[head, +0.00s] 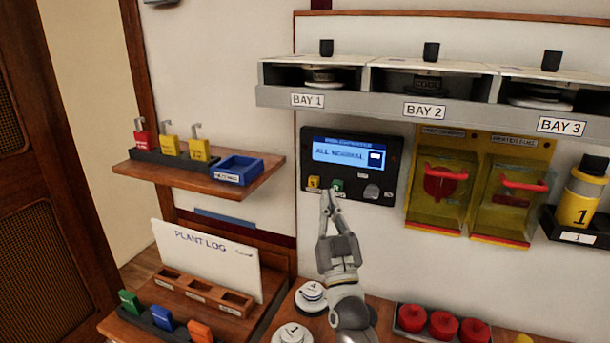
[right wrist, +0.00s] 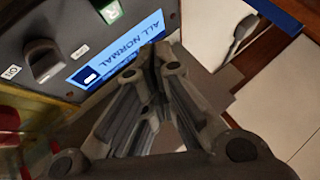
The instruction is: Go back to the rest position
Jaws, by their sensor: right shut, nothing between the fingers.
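My right gripper (head: 328,194) is shut and empty, with its fingertips just in front of the lower part of the dark control panel (head: 384,189). The tips are close to the green button (head: 337,185); I cannot tell whether they touch it. The panel's blue screen (head: 345,155) reads "ALL NORMAL". In the right wrist view, the shut fingers (right wrist: 158,55) point at the panel, and the green button (right wrist: 111,12) and the dark knob (right wrist: 42,62) show beside them. My left gripper is in neither view.
A grey shelf (head: 380,110) with three bays hangs above. Yellow covered boxes (head: 440,180) are right of the panel. A wooden shelf (head: 262,180) is to the left. Below stand a white plant log board (head: 215,255), white round pieces (head: 311,297) and red round pieces (head: 443,325).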

